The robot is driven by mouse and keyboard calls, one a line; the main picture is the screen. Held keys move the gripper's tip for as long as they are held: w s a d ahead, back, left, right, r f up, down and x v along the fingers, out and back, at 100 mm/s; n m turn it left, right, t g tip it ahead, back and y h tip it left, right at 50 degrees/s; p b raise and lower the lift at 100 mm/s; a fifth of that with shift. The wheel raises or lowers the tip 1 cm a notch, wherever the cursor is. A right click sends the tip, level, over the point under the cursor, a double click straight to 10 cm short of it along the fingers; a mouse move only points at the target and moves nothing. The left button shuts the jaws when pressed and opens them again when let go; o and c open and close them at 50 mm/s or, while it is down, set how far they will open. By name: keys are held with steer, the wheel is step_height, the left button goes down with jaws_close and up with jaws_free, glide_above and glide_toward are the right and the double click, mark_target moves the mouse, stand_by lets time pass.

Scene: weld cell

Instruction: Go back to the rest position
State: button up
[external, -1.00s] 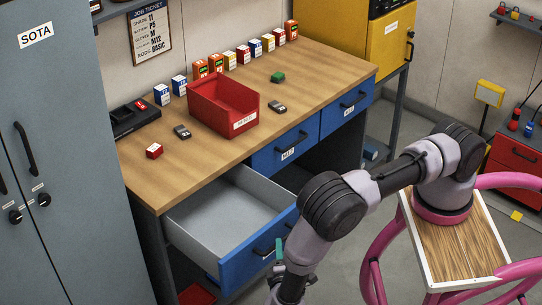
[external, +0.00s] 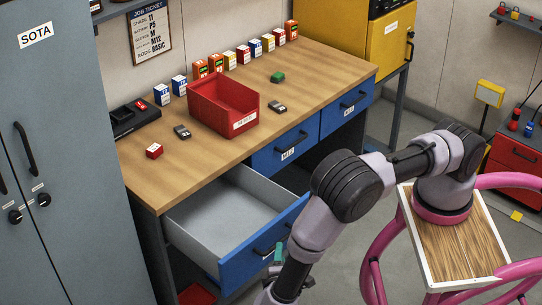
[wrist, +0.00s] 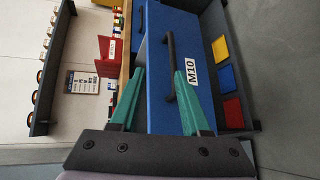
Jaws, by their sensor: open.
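My gripper shows in the wrist view (wrist: 160,68) with its two teal fingers spread apart and nothing between them. The blue front of the M10 drawer (wrist: 165,110) fills the view beyond the fingers, and its dark handle (wrist: 172,70) appears near the right finger. I cannot tell the exact gap. In the external view, the drawer (external: 232,204) stands pulled out at the left of the bench and its visible inside is empty. A teal finger (external: 279,254) shows beside the drawer front; most of my gripper is hidden or cut off at the bottom edge.
The workbench (external: 310,95) holds a red bin (external: 222,103), a small red box (external: 154,151), a green block (external: 278,77) and several small boxes along the back. Two other blue drawers are shut. A grey cabinet (external: 55,130) stands left. Floor shows between bench and base.

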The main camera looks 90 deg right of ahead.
steer(key=s+d+r+m+y, duration=0.1)
steer(key=s+r+y, duration=0.15)
steer(key=r, duration=0.55)
steer(key=s+r+m+y, duration=0.1)
steer(key=r+y, duration=0.3)
steer(key=r, duration=0.5)
steer(key=s+d+r+m+y, duration=0.15)
steer(key=r+y, duration=0.25)
steer(key=r, duration=0.4)
steer(key=s+r+t+y, duration=0.3)
steer(key=s+r+t, duration=0.1)
steer(key=s+r, duration=0.3)
steer(key=s+r+m+t+y, duration=0.1)
steer(key=s+r+t+y, duration=0.2)
steer(key=s+r, duration=0.5)
step_height(320, 180, up, 4)
steer(key=shift+a+r+t, duration=0.15)
steer(key=shift+a+t, duration=0.15)
steer(key=shift+t, duration=0.6)
steer(key=shift+o, duration=0.3)
steer(key=shift+y, duration=0.25)
